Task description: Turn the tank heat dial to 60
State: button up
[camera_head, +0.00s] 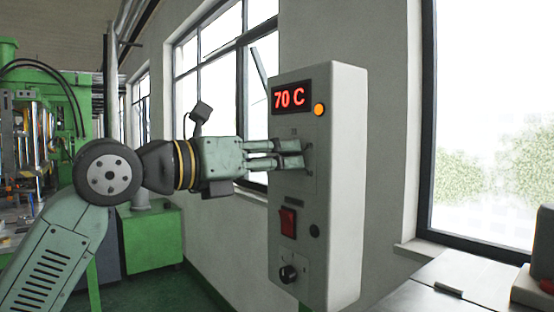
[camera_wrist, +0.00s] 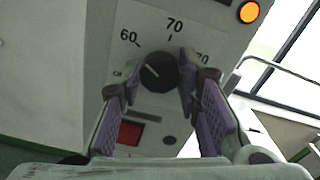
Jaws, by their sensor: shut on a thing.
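The tank heat dial (camera_wrist: 158,72) is a dark round knob on a pale plate, seen in the wrist view. Its white mark slants toward the upper left, roughly toward the 60 label (camera_wrist: 129,38). The 70 label (camera_wrist: 174,24) is above the dial; a third label at its right is partly covered by a finger. My gripper (camera_head: 301,153) reaches level to the box face, its fingers shut on the dial from both sides. In the head view the fingers hide the dial. The red display (camera_head: 289,97) reads 70 C.
The grey control box (camera_head: 343,190) also carries an orange lamp (camera_head: 319,110), a red switch (camera_head: 288,221) and a lower black knob (camera_head: 288,274). A window and a pale bench (camera_head: 445,275) are at the right. Green machinery (camera_head: 150,238) stands at the left.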

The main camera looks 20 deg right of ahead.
jog(key=o, duration=1.1)
jog(key=shift+o, duration=0.2)
jog(key=v, duration=1.2)
